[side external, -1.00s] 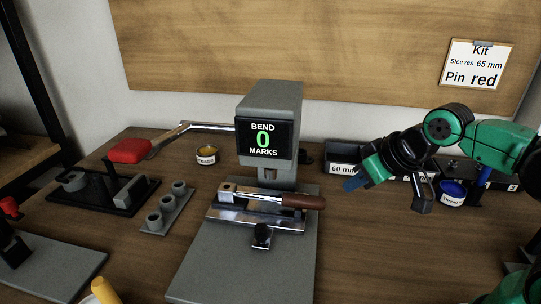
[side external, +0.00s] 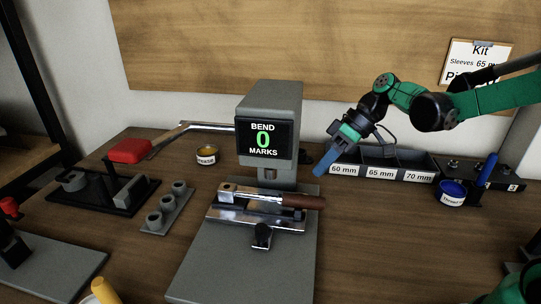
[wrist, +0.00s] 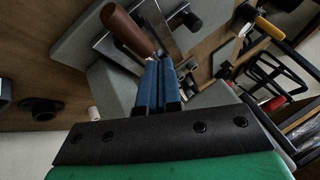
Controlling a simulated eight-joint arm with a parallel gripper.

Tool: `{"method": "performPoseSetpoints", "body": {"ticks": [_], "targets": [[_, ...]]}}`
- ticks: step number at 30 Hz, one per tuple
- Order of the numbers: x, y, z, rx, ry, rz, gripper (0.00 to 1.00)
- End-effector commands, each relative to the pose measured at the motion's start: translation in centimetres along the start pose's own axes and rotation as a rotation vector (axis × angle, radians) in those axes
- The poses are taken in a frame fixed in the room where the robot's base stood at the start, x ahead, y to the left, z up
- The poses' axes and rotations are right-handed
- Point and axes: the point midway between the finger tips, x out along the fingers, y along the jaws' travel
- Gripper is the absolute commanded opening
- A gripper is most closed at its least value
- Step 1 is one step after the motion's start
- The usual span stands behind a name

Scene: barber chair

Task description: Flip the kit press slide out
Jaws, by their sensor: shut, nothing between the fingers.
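The kit press (side external: 268,130) stands mid-bench, its screen reading BEND 0 MARKS. Its slide (side external: 256,216), a bright metal plate with a black knob (side external: 262,236), sits on the grey base below the press head. A metal piece with a brown handle (side external: 300,201) lies across the slide. My gripper (side external: 321,170) is shut and empty, its blue fingers up and to the right of the brown handle, apart from it in the side view. In the wrist view the blue fingers (wrist: 158,78) are together, with the brown handle (wrist: 126,30) beyond them at upper left.
Bins marked 60, 65 and 70 mm (side external: 380,172) stand behind and right of my gripper. A blue cup (side external: 453,190) is further right.

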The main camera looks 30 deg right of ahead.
Motion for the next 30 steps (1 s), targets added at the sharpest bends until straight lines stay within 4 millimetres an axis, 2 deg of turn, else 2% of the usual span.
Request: {"method": "performPoseSetpoints", "body": {"ticks": [10, 14, 17, 28, 30], "targets": [[0.1, 0.0, 0.0, -0.002, 0.000, -0.001, 0.00], [1.0, 0.0, -0.1, -0.004, -0.001, -0.001, 0.00], [2.5, 0.0, 0.0, -0.004, -0.002, -0.002, 0.00], [10.0, 0.0, 0.0, -0.005, -0.002, -0.001, 0.00], [10.7, -1.0, 0.0, -0.006, -0.003, -0.001, 0.00]]}}
